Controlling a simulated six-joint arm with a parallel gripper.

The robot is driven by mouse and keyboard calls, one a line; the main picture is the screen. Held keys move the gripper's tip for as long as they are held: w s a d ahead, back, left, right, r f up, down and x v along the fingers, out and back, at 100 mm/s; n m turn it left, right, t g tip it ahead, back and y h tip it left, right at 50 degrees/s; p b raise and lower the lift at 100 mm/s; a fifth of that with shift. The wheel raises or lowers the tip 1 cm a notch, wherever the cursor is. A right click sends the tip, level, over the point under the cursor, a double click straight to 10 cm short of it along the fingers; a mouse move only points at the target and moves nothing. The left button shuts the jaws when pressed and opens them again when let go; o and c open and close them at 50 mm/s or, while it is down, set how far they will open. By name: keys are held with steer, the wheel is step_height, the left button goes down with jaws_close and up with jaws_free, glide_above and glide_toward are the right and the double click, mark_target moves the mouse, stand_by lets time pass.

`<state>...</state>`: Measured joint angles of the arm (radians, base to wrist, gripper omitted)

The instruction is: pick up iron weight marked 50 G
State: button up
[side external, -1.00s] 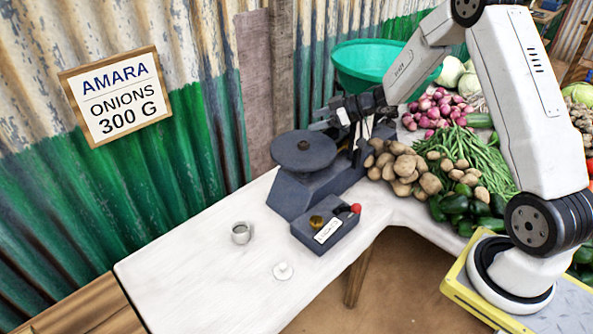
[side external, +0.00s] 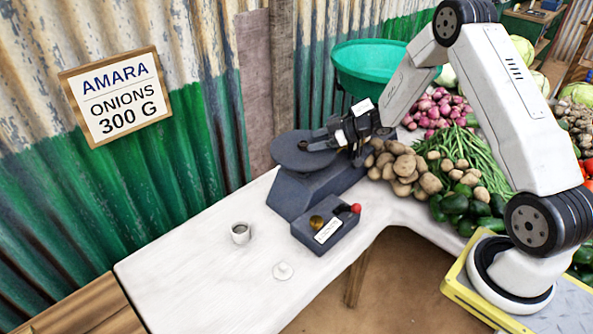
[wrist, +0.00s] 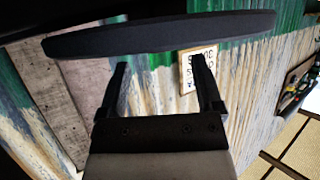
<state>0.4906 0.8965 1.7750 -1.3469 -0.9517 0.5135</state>
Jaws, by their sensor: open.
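No weight with a readable 50 G mark shows in either view. A dark weight box (side external: 338,240) with a pale label stands on the white table, holding a brass piece (side external: 316,222) and a dark piece. A small red ball (side external: 356,208) sits at its corner. The dark balance (side external: 315,188) stands behind it with a round dark pan (side external: 288,152). My gripper (side external: 314,141) is at the pan's right edge in the side view. In the wrist view my gripper (wrist: 160,64) has its fingers apart with nothing between them, close to the dark pan edge (wrist: 160,36).
A green basin (side external: 372,62), onions, potatoes (side external: 405,170), beans and peppers crowd the right. A corrugated wall is behind. The table's front left is mostly clear.

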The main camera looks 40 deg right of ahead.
mark_target(304, 145)
steer(key=shift+x, duration=1.5)
steer(key=shift+c, duration=0.2)
jaws_close()
